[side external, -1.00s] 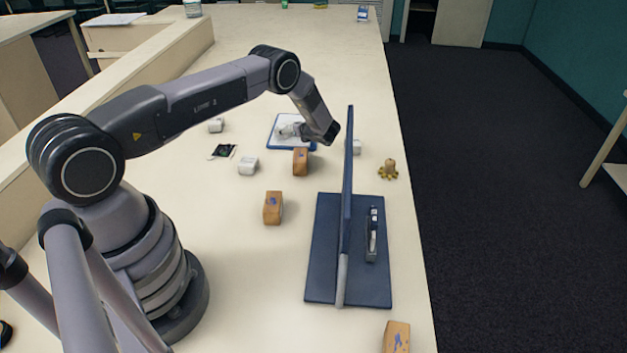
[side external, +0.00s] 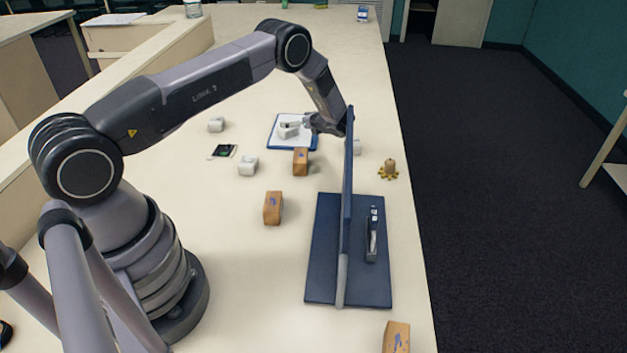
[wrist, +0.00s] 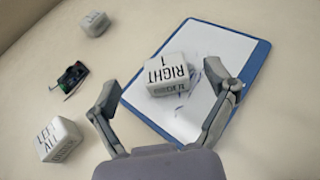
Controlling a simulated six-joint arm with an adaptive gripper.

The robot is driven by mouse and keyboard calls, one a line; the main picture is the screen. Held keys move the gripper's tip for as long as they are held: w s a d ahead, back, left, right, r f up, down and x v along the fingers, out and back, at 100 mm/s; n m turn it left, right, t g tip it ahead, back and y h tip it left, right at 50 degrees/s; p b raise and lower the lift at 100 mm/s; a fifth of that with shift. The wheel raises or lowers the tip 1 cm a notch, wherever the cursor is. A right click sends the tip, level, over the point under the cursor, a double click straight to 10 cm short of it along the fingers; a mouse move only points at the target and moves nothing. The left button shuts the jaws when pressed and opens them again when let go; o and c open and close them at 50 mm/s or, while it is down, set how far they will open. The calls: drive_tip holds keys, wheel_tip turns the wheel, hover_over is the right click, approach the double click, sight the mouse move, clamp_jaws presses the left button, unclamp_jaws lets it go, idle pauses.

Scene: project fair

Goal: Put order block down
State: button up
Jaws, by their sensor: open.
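A white order block (wrist: 167,72) marked "RIGHT 1" rests on a blue-edged white board (wrist: 250,70) that lies flat on the table. In the side view the block (side external: 287,131) sits near the middle of the board (side external: 279,147). My gripper (wrist: 166,87) is open, with its fingers spread to either side of the block and apart from it in the wrist view. In the side view my gripper (side external: 316,124) is just right of the block, partly hidden near the upright panel.
A dark upright panel (side external: 348,180) on a flat base (side external: 322,240) stands close to my wrist. Other white blocks, one marked "LEFT ALL" (wrist: 58,140), a small circuit board (wrist: 72,77) and brown blocks (side external: 273,208) lie around. The table's right edge is near.

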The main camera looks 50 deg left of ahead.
drive_tip(key=s+d+r+n+h, duration=0.2)
drive_tip(key=s+d+r+n, duration=0.15)
drive_tip(key=r, duration=0.55)
drive_tip(key=s+d+r+n+h, duration=0.1)
drive_tip(key=s+d+r+n, duration=0.2)
drive_tip(key=r, duration=0.7)
drive_tip(key=s+d+r+n+h, duration=0.25)
drive_tip(key=s+r, duration=0.25)
drive_tip(key=r, duration=0.4)
drive_tip(key=s+d+r+n+t+h, duration=0.2)
drive_tip(key=s+d, duration=0.3)
drive_tip(key=s, duration=0.3)
drive_tip(key=s+d+r+n+t+h, duration=0.1)
drive_tip(key=s+d+r+n+h, duration=0.1)
drive_tip(key=s, duration=0.7)
drive_tip(key=s+d+r+n+t+h, duration=0.2)
drive_tip(key=s+d+n+h, duration=0.2)
drive_tip(key=s+d, duration=0.4)
drive_tip(key=shift+s+d+r+n+t, duration=0.25)
drive_tip(key=shift+s+d+n+t, duration=0.05)
drive_tip(key=shift+n, duration=0.2)
drive_tip(key=shift+c, duration=0.5)
drive_tip(key=shift+w, duration=0.1)
